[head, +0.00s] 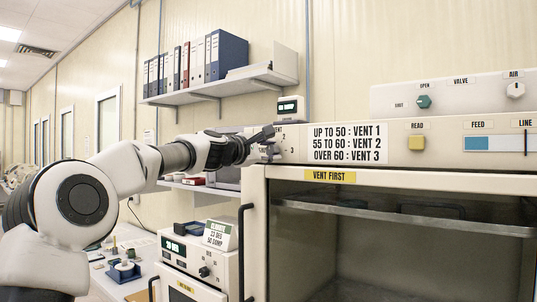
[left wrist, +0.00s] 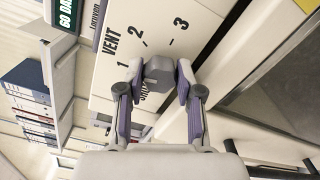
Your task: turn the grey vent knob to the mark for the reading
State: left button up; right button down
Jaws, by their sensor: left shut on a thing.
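The grey vent knob (left wrist: 157,72) is on the pale panel in the left wrist view, beside the word VENT and the marks 1, 2 and 3. My left gripper (left wrist: 159,80) is shut on the knob, one finger on each side. Its exact pointer direction is hard to tell. In the head view my left gripper (head: 262,141) reaches the panel and mostly covers the knob and its marks. A small display (head: 288,106) sits above, its digits too small to read. A sign (head: 348,143) says up to 50 vent 1, 55 to 60 vent 2, over 60 vent 3. My right gripper is out of view.
A chamber (head: 400,176) with a "vent first" label is below the panel. Right of the sign are a yellow read button (head: 416,143), a feed slider (head: 495,143) and a green valve knob (head: 424,102). A binder shelf (head: 225,84) hangs above my arm.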

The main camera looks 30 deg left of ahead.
pick_arm(q)
jog(key=shift+a+r+m+b, duration=0.1)
jog(key=shift+r+m+b, duration=0.1)
jog(key=shift+m, duration=0.35)
jog(key=shift+a+r+m+b, duration=0.1)
jog(key=shift+m+b, duration=0.05)
jog(key=shift+m, duration=0.4)
jog(key=o, duration=1.2)
jog(key=shift+w, duration=0.2)
jog(key=shift+c, duration=0.2)
jog(key=shift+w+f, duration=0.2)
jog(key=shift+f, duration=0.05)
jog(key=shift+s, duration=0.15)
